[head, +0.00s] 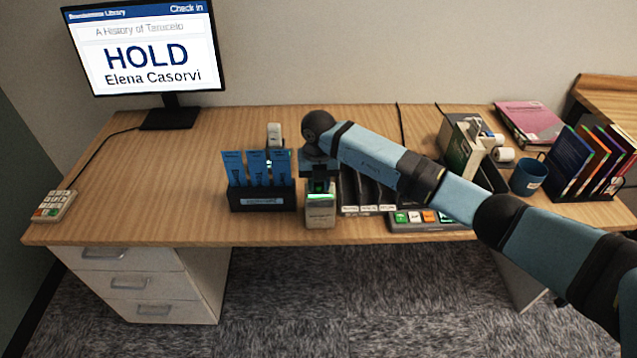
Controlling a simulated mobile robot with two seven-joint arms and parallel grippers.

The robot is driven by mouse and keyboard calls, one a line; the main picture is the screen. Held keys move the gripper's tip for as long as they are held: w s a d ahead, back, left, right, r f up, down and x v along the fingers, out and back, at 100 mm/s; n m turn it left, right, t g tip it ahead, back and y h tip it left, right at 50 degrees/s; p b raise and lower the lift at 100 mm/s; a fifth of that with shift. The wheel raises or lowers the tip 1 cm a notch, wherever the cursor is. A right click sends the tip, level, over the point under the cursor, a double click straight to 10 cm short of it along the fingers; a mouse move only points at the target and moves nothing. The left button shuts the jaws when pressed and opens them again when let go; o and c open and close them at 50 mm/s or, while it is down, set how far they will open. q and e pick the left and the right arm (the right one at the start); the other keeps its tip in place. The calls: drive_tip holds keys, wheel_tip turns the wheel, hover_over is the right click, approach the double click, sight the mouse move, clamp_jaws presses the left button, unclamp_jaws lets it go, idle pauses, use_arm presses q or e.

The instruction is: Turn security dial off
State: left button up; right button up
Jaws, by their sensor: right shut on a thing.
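A small beige box (320,213) with a label on its front stands near the desk's front edge, and a green light glows at its top. My right gripper (319,186) points down onto the top of this box. It is shut on what appears to be the security dial there. The dial itself is hidden by the fingers, so its setting cannot be read. My left gripper is not in view.
A black holder (262,198) with blue cards stands close on the left. Dark slotted trays (365,192) and a panel with coloured buttons (425,219) are on the right. A monitor (145,50) reads HOLD. A blue mug (528,178) stands farther right.

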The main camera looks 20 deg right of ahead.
drive_tip(key=n+b, duration=0.1)
drive_tip(key=n, duration=0.1)
drive_tip(key=shift+f+n, duration=0.1)
drive_tip(key=shift+n, duration=0.3)
drive_tip(key=n+b, duration=0.1)
drive_tip(key=n, duration=0.1)
drive_tip(key=shift+n, duration=0.3)
drive_tip(key=shift+n+b, duration=0.8)
drive_tip(key=shift+n, duration=0.4)
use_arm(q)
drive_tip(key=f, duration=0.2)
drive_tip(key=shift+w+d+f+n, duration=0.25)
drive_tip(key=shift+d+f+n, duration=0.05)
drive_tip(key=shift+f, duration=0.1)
use_arm(e)
drive_tip(key=shift+n, duration=0.3)
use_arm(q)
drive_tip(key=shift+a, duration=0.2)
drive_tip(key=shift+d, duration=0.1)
use_arm(e)
drive_tip(key=o, duration=0.9)
drive_tip(key=shift+o, duration=0.2)
drive_tip(key=shift+r, duration=0.2)
